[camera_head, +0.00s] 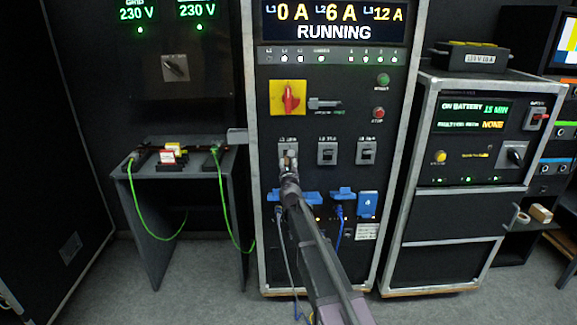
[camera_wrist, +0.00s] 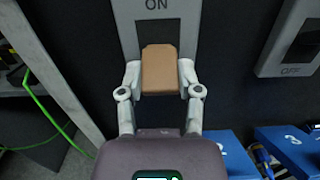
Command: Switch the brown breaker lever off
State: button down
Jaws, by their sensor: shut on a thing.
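The brown breaker lever (camera_wrist: 160,69) shows in the wrist view as a tan-brown block in the breaker's grey plate (camera_wrist: 127,28). The word ON stands above it. Dark slot shows between ON and the lever, so the lever appears to sit low in the slot; the plate's lower end is hidden. My gripper (camera_wrist: 160,78) has one finger against each side of the lever and is shut on it. In the head view my gripper (camera_head: 288,166) is at the leftmost of three breakers and covers much of it.
Two more breakers, middle (camera_head: 327,152) and right (camera_head: 366,151), stand beside it. A red rotary switch (camera_head: 291,97) is above, blue connectors (camera_head: 367,204) and cables below. The display (camera_head: 334,21) reads L1 0 A, L2 6 A, L3 12 A, RUNNING. A grey side table (camera_head: 185,170) stands left.

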jog(key=shift+w+f+t+b, duration=0.2)
jog(key=shift+t+b, duration=0.4)
jog(key=shift+b, duration=0.5)
jog(key=shift+c, duration=1.4)
grip_release()
jog(key=shift+s+r+g+p, duration=0.2)
jog(key=shift+r+g+p, duration=0.25)
jog(key=shift+g+p, duration=1.15)
jog(key=s+t+p, duration=0.1)
jog(key=s, duration=1.3)
jog(key=s+d+m+g+h+p, duration=0.3)
jog(key=s+d+m+g+p, duration=0.2)
jog(key=d+m, duration=0.3)
jog(key=s+d+f+m+g+h+p, duration=0.1)
jog(key=s+d+m+g+h+p, duration=0.2)
jog(key=m, duration=1.3)
jog(key=shift+s+d+f+m+g+p, duration=0.35)
jog(key=shift+s+d+g+p, duration=0.85)
jog(key=shift+s+d, duration=1.65)
